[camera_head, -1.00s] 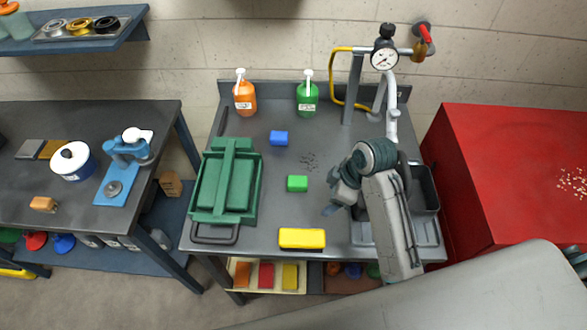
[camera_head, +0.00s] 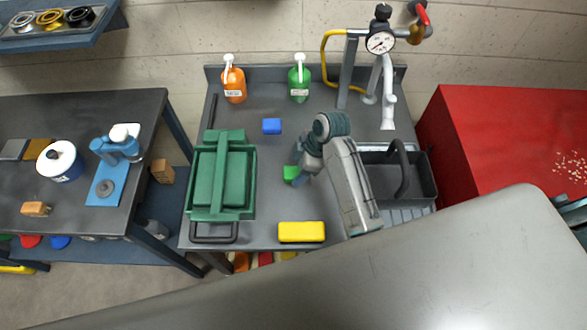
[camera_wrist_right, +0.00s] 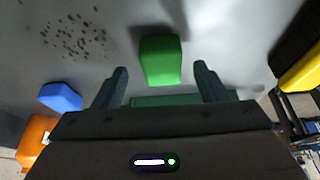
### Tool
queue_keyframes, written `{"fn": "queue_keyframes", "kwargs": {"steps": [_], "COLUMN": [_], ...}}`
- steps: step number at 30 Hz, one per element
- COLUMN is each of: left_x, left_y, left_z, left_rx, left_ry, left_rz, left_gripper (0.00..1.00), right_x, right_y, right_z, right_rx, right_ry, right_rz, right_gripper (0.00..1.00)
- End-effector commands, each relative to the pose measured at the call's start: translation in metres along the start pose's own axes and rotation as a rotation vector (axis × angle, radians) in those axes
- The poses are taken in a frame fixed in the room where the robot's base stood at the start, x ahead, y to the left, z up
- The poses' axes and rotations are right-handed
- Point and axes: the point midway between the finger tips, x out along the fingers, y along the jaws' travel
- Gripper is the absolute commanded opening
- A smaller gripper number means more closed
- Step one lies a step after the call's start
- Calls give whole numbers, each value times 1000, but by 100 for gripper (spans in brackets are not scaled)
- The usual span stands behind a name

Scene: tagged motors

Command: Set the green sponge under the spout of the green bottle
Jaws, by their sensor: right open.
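The green sponge (camera_head: 290,174) lies on the grey bench, partly hidden behind my right gripper (camera_head: 297,168) in the head view. In the right wrist view the sponge (camera_wrist_right: 160,60) lies just beyond and between the two open fingers of my right gripper (camera_wrist_right: 158,85), and nothing is held. The green bottle (camera_head: 299,84) with a white pump spout stands upright at the back of the bench, beside the orange bottle (camera_head: 234,84). The bench under its spout looks bare. My left gripper is not in view.
A blue block (camera_head: 271,126) lies between the sponge and the bottles. A yellow block (camera_head: 301,232) lies at the front edge. A green toolbox (camera_head: 205,180) stands left, a dark bin (camera_head: 420,175) right. A gauge and pipe (camera_head: 381,42) rise at the back right.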

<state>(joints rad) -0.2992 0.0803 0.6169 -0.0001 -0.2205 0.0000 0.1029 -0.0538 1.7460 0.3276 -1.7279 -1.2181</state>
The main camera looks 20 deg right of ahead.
Motion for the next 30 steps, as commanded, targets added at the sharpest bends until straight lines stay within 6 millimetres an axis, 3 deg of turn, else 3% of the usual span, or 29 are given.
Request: {"fn": "queue_keyframes", "kwargs": {"steps": [1,4,12,19,30], "left_x": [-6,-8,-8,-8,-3], "left_y": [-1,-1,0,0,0], "left_z": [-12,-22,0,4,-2], "left_rx": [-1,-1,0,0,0], "left_ry": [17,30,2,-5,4], "left_rz": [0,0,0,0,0], "left_gripper": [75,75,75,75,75], "right_x": [5,15,19,19,13], "right_y": [0,0,0,0,1], "right_z": [-2,-1,0,0,-3], "right_rx": [2,0,0,0,-1], "right_ry": [0,-1,0,0,1], "right_rz": [-3,-1,2,1,4], "right_gripper": [66,66,66,21,19]}}
